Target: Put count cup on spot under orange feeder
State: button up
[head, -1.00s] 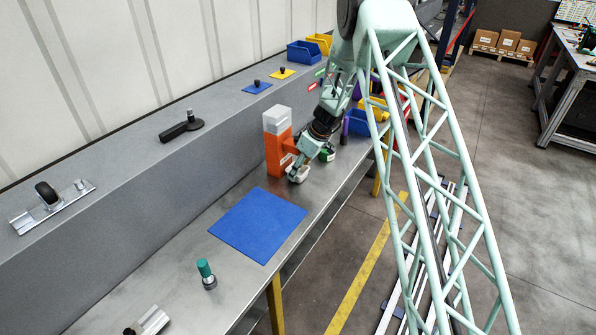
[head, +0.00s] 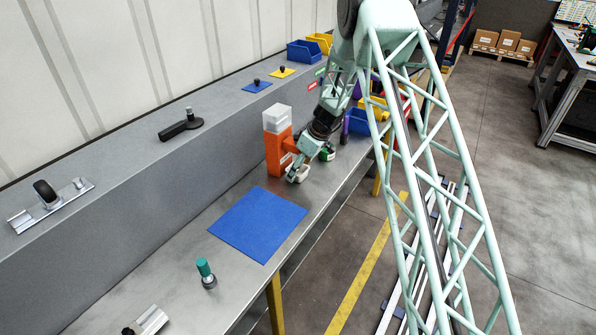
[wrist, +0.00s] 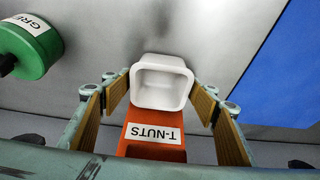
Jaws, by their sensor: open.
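The orange feeder (head: 279,150) with a white top stands on the metal bench, and its "T-NUTS" label shows in the wrist view on the orange part (wrist: 150,150). The count cup, a small white square cup (wrist: 162,82), sits upright at the front of the orange feeder, its inside facing the wrist camera. My gripper (head: 297,172) is low at the feeder's front. In the wrist view its open fingers (wrist: 160,100) are on either side of the cup and the orange part, with gaps to the cup. In the head view the gripper largely hides the cup.
A green "GRE" container (wrist: 28,45) is close on the left in the wrist view. A blue mat (head: 258,224) lies on the bench nearby. A teal-topped peg (head: 205,272) stands farther forward. Blue bins (head: 360,122) are behind the arm.

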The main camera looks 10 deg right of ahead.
jog(key=shift+r+p, duration=0.2)
jog(key=shift+p, duration=0.2)
jog(key=shift+d+r, duration=0.1)
jog(key=shift+r, duration=0.1)
jog(key=v, duration=1.1)
jog(key=shift+s+r+b, duration=0.15)
jog(key=shift+r+b, duration=0.05)
jog(key=shift+b, duration=0.2)
jog(key=shift+r, duration=0.1)
